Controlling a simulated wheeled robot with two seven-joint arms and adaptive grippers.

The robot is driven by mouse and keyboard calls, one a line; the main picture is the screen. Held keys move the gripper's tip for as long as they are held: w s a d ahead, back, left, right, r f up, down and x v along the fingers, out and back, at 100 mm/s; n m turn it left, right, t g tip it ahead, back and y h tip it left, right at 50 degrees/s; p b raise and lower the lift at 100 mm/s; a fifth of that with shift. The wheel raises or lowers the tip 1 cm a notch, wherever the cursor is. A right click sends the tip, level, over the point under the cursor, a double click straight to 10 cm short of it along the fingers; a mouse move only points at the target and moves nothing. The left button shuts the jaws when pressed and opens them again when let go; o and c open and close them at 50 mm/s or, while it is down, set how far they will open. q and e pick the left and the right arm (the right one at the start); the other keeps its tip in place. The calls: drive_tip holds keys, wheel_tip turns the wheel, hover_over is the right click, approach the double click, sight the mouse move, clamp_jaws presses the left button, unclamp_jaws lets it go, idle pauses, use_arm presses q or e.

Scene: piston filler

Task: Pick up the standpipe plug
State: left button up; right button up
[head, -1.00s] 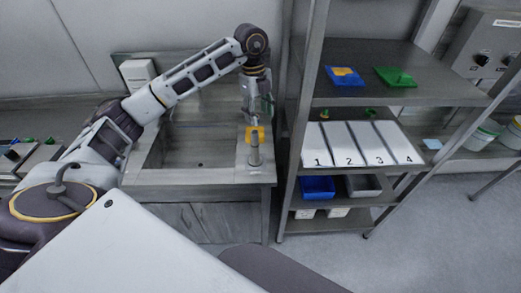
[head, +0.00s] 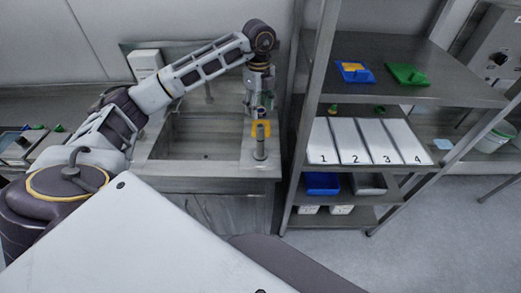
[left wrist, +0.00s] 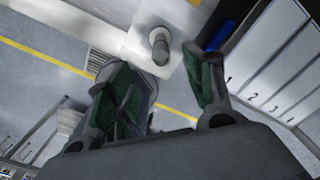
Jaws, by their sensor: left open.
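The standpipe plug (head: 260,148) looks like a grey upright cylinder on the counter at the sink's front right corner. A yellow part shows around its top in the head view; I cannot tell what it belongs to. In the left wrist view the plug (left wrist: 160,46) is a grey cylinder on a pale surface, beyond the fingertips and in line with the gap between them. My left gripper (head: 260,117) points down just above the plug. In the left wrist view its green-padded fingers (left wrist: 163,68) are spread, with nothing between them. My right gripper is not seen.
The sink basin (head: 195,140) lies left of the plug. A metal rack (head: 300,110) stands close on the right, with numbered white panels (head: 355,140), a blue bin (head: 321,183) and blue and green items (head: 407,75) on its shelves. Open floor lies front right.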

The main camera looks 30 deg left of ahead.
sight(260, 126)
use_arm(q)
wheel_tip(260, 126, down, 4)
drive_tip(key=shift+f, duration=0.2)
drive_tip(key=shift+f+p, duration=0.3)
drive_tip(key=shift+f, duration=0.3)
drive_tip(key=shift+s+d+f+p, duration=0.1)
drive_tip(key=shift+f+p, duration=0.15)
drive_tip(key=shift+f, duration=0.35)
drive_tip(key=shift+d+f+p, duration=0.15)
drive_tip(key=shift+f+p, duration=0.1)
drive_tip(key=shift+f, duration=0.35)
drive_tip(key=shift+s+d+f+p, duration=0.1)
drive_tip(key=shift+f+p, duration=0.15)
drive_tip(key=shift+f, duration=0.35)
drive_tip(key=shift+w+f, duration=0.1)
drive_tip(key=shift+f, duration=0.7)
clamp_jaws()
